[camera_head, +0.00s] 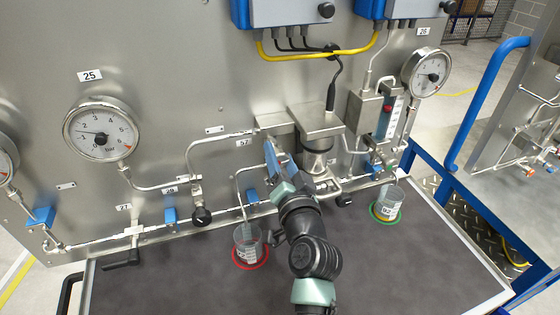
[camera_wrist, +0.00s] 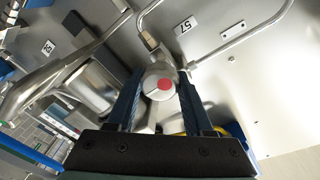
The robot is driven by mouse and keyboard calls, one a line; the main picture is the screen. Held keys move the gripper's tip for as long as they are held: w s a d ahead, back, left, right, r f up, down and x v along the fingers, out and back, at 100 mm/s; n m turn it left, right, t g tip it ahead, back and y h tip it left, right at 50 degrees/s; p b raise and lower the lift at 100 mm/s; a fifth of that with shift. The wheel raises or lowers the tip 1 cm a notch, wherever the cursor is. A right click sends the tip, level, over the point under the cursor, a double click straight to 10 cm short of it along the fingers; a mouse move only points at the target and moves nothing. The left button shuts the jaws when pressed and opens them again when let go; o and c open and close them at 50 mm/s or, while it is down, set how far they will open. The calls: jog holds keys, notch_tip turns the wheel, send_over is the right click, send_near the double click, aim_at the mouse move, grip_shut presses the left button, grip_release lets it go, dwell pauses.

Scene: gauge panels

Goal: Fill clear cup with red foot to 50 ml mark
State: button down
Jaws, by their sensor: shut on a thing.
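The clear cup with a red foot (camera_head: 248,238) stands upright on the dark bench top in the head view, below a thin bent tube (camera_head: 238,192). It carries a white label; its marks and any liquid level are too small to read. My gripper (camera_head: 272,158) is up at the panel, above and right of this cup. In the wrist view my gripper (camera_wrist: 160,78) has its two dark fingers on either side of a round grey knob with a red dot (camera_wrist: 162,85), and is shut on it. In the head view my gripper hides the knob.
Another clear cup (camera_head: 388,202) with a green foot stands to the right. Dial gauges (camera_head: 100,130) (camera_head: 427,72), pipes and black and blue valve handles (camera_head: 201,216) line the panel. A flowmeter (camera_head: 388,118) is at right. The bench front (camera_head: 190,285) is clear.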

jog(key=shift+f+n+b, duration=0.35)
jog(key=shift+n+b, duration=0.35)
jog(key=shift+b, duration=0.5)
jog(key=shift+r+n+b, duration=0.25)
jog(key=shift+n+b, duration=0.45)
jog(key=shift+b, duration=0.15)
jog(key=shift+c, duration=1.5)
grip_release()
jog(key=shift+r, duration=0.1)
jog(key=b+v, duration=0.3)
jog(key=v, duration=1)
